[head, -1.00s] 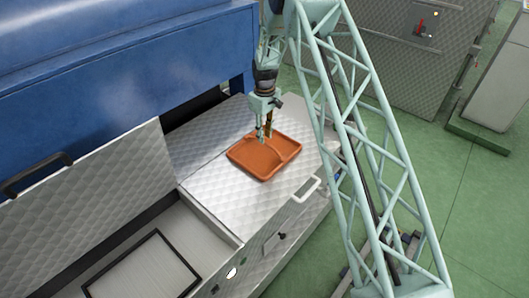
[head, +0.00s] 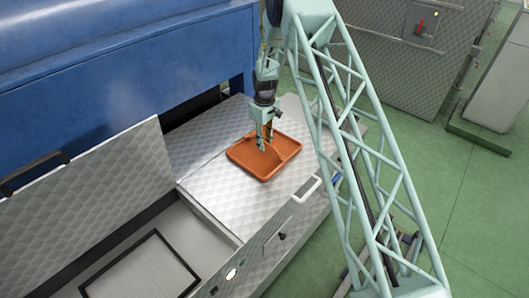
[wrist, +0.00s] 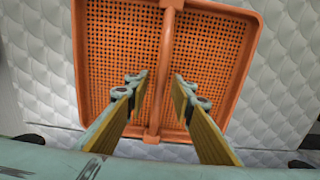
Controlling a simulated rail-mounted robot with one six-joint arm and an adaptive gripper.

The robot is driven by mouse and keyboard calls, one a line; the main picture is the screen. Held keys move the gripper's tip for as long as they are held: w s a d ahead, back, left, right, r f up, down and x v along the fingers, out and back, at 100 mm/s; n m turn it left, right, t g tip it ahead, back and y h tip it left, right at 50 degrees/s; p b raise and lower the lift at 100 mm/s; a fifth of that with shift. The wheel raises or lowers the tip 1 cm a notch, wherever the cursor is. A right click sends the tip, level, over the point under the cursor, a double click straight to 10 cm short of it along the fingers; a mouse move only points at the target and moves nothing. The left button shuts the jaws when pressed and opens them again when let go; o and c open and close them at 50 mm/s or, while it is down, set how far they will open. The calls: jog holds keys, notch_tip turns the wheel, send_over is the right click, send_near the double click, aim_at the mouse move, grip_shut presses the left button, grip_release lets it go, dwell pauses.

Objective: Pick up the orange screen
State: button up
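The orange screen (head: 254,162) is a shallow, rimmed tray with a perforated mesh and a raised bar across its middle. It lies flat on the quilted metal top (head: 213,187). In the wrist view the screen (wrist: 112,42) fills the upper middle, its bar running up the picture. My gripper (head: 265,142) points down over the screen. In the wrist view its two fingers (wrist: 160,84) are apart, one on each side of the bar, with clear gaps. It is open and holds nothing. I cannot tell how far the fingertips are above the mesh.
The blue machine housing (head: 140,65) stands behind the metal top. A raised metal flap (head: 85,205) and an open bay with a black-framed panel (head: 140,272) are at the left. A pale handle (head: 306,189) is on the front edge.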

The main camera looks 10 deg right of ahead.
dwell(0.4)
grip_shut()
jog(key=shift+r, duration=0.25)
jog(key=shift+r+p, duration=0.55)
jog(key=shift+r, duration=1)
jog(key=shift+s+a+r, duration=0.1)
jog(key=shift+s, duration=0.1)
jog(key=s+a+p, duration=0.1)
jog(key=s+a, duration=0.2)
jog(key=s, duration=0.4)
jog(key=s+a+r+p, duration=0.1)
jog(key=s+a, duration=0.2)
jog(key=s, duration=0.4)
jog(key=shift+a+r, duration=0.15)
jog(key=shift+a, duration=0.2)
